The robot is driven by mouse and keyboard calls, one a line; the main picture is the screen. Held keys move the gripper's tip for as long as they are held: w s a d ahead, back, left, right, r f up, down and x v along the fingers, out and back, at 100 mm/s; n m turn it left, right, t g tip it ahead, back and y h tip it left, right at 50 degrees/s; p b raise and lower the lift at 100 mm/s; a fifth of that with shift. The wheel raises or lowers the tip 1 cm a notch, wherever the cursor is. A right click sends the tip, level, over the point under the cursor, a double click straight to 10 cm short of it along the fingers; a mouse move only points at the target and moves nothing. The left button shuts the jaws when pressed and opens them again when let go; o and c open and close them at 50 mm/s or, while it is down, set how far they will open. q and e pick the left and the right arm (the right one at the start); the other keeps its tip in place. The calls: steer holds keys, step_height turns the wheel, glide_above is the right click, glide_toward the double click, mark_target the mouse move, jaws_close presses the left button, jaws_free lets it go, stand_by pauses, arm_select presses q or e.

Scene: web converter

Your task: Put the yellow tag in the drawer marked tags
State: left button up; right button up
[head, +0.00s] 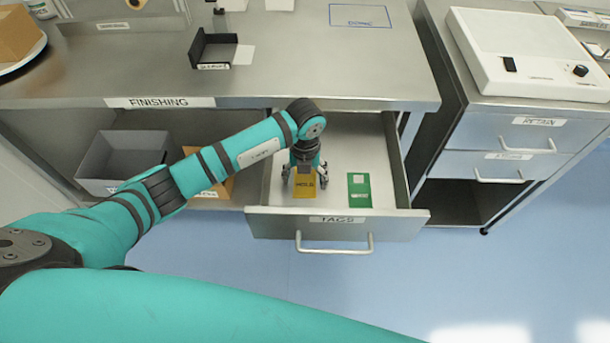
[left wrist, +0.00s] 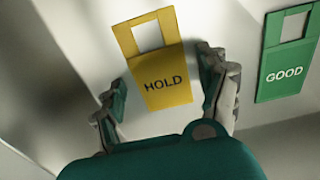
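The yellow tag, printed HOLD, lies in the open drawer marked TAGS (head: 337,229). It shows in the head view (head: 304,186) and in the left wrist view (left wrist: 165,80). My left gripper (head: 304,174) is inside the drawer, pointing down over the tag. In the left wrist view its fingers (left wrist: 165,100) are spread on either side of the tag, with a visible gap on the left. The right finger is close to the tag's edge; I cannot tell whether it touches. My right gripper is out of view.
A green tag (head: 359,190), printed GOOD in the left wrist view, lies right of the yellow one. The FINISHING bench (head: 370,80) overhangs the drawer's back. A grey bin (head: 125,160) stands on the shelf at left. A cabinet with RETAIN drawer (head: 540,137) is at right.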

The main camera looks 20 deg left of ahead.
mark_target(305, 182)
arm_select(q)
steer(key=shift+r+p, duration=0.35)
step_height(305, 182, up, 12)
steer(key=b, duration=0.1)
steer(key=shift+f, duration=0.15)
stand_by(1.1)
